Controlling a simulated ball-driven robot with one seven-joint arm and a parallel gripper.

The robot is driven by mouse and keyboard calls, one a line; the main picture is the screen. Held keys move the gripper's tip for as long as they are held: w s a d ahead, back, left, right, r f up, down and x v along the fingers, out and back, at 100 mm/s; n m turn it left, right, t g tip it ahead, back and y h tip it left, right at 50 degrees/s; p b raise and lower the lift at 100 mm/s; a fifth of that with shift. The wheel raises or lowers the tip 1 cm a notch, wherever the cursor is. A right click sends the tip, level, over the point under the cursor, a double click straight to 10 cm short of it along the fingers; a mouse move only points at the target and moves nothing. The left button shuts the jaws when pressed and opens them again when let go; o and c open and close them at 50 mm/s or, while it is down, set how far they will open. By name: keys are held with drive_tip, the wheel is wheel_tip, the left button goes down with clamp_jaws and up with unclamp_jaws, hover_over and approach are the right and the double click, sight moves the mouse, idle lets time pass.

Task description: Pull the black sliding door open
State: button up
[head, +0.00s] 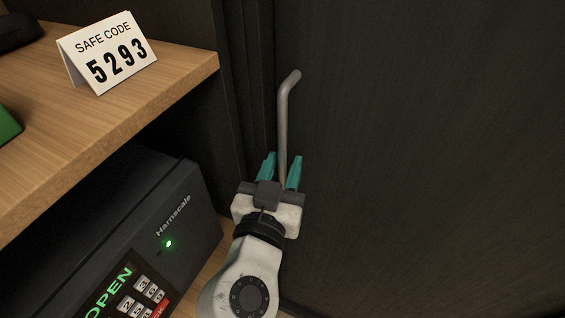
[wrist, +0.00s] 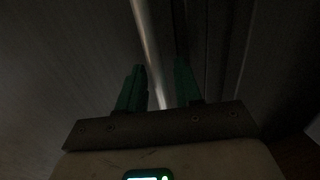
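The black sliding door (head: 430,150) fills the right side of the head view, dark with a faint vertical grain. A grey metal bar handle (head: 284,115) runs up its left part and bends toward the door at the top. My gripper (head: 281,162) is at the lower part of the handle, its two teal fingers apart. In the wrist view the handle (wrist: 148,45) passes between the open fingers (wrist: 159,72), appearing closer to the left one. Whether either finger touches it I cannot tell. The handle's lower end is hidden by my gripper.
Left of the door is a wooden shelf (head: 120,105) with a "SAFE CODE 5293" card (head: 110,55). Below it a dark safe (head: 150,220) displays "OPEN", close to the left of my arm. A green object (head: 8,125) shows at the left edge.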

clamp_jaws()
idle(0.3)
idle(0.3)
